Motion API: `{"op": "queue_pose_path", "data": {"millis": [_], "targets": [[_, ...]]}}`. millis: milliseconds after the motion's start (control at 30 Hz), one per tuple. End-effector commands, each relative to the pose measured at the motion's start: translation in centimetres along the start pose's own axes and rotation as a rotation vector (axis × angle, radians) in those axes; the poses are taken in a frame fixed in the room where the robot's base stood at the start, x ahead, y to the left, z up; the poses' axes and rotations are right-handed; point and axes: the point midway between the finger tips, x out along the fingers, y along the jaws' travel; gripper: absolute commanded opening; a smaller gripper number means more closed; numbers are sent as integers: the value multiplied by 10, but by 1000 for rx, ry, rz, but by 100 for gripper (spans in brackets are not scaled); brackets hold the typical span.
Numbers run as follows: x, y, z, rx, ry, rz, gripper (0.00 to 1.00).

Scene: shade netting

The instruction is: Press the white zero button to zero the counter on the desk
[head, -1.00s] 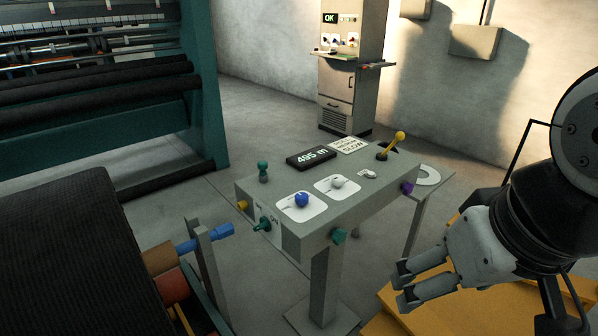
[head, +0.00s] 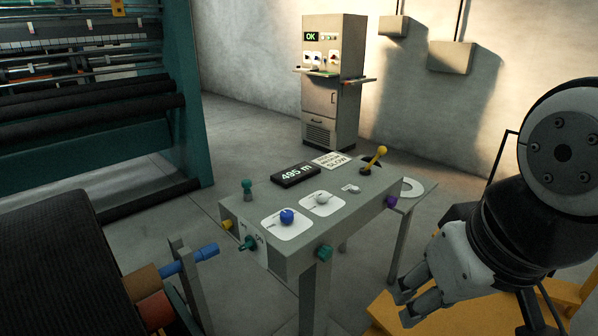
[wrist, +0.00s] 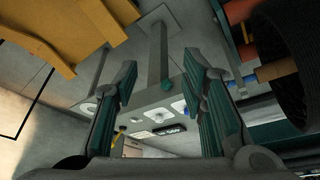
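The grey desk (head: 310,234) stands in the middle of the head view. The counter (head: 295,174) on its top reads "495 m". A white button (head: 322,199) sits on a white plate, right of a blue knob (head: 287,216) on a similar plate. A small pale switch or button (head: 350,188) lies further right; its kind is unclear. My gripper (head: 404,302) is in front and to the right of the desk, apart from it, with nothing held. In the wrist view the fingers (wrist: 165,100) are spread wide, with the desk (wrist: 150,95) beyond them, upside down.
A yellow lever (head: 376,158), a purple knob (head: 391,202) and green knobs (head: 324,253) project from the desk. A dark roll (head: 55,255) with a blue-ended shaft (head: 205,253) stands at left. A control cabinet (head: 333,85) stands behind. Bare floor lies between desk and cabinet.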

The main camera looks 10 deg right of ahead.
Motion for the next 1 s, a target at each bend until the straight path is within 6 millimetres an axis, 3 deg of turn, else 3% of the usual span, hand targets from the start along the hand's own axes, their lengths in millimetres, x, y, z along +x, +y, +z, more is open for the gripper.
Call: {"op": "queue_pose_path", "data": {"millis": [33,133,1000], "targets": [[0,0,0,0,0,0,20],[0,0,0,0,0,0,0],[0,0,0,0,0,0,0]]}}
